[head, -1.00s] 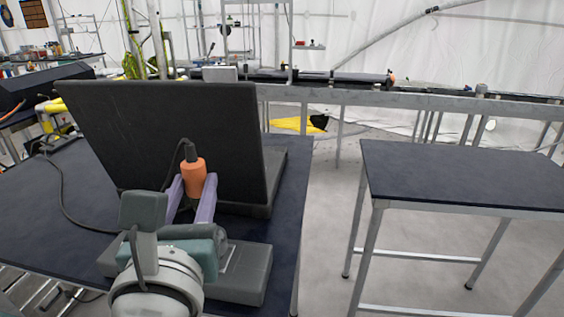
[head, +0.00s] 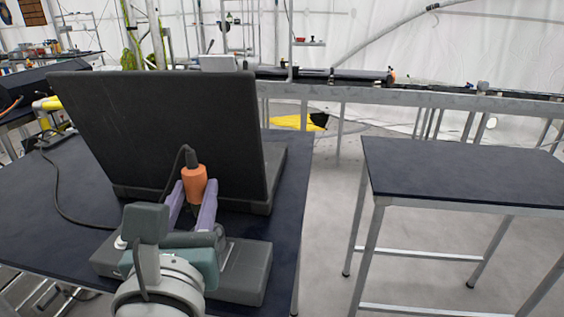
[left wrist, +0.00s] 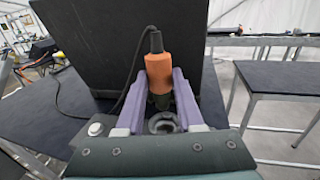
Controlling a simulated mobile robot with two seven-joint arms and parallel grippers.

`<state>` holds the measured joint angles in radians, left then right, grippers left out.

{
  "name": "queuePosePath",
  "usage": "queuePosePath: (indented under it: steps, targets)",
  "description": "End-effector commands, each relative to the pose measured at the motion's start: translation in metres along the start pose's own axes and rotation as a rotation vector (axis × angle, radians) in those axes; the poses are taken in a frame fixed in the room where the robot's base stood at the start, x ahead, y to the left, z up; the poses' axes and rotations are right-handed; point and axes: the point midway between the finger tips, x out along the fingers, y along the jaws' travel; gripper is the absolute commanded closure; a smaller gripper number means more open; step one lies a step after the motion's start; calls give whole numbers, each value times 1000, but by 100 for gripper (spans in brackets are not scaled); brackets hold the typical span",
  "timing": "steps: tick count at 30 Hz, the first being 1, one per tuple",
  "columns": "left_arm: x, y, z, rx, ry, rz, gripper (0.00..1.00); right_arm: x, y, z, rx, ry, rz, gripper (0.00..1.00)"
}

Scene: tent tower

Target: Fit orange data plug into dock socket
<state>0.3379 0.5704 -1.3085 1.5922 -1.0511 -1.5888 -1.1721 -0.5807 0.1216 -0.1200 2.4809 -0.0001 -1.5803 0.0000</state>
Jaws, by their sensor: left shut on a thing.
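The orange data plug (head: 194,186) is upright, with a black cable leaving its top. My left gripper (head: 192,201) is shut on it, one purple finger on each side. In the left wrist view the orange plug (left wrist: 158,73) stands between the fingers (left wrist: 158,88), its dark lower end pointing down. The round, dark dock socket (left wrist: 164,122) shows there just below and nearer the camera than the plug's end. The plug's tip appears apart from the socket, but the exact gap is unclear. The grey dock (head: 243,268) lies on the dark table, partly hidden by my arm.
A black laptop-like screen (head: 150,130) stands open right behind the plug. The plug's cable (head: 62,205) loops over the dark table (head: 40,200) at left. A second, empty table (head: 460,168) stands at right, with a floor gap between.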

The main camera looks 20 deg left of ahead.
Motion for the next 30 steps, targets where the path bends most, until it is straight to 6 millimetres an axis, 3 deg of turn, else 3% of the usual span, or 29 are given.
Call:
queuePosePath:
  steps: [3,9,30]
  targets:
    - [0,0,-18,0,-1,1,100,15,0,5,0,-1,0,7]
    - [0,0,-31,-2,-2,1,100,25,-1,8,0,-2,0,7]
    - [0,0,-32,0,0,1,100,23,-1,8,0,-1,0,7]
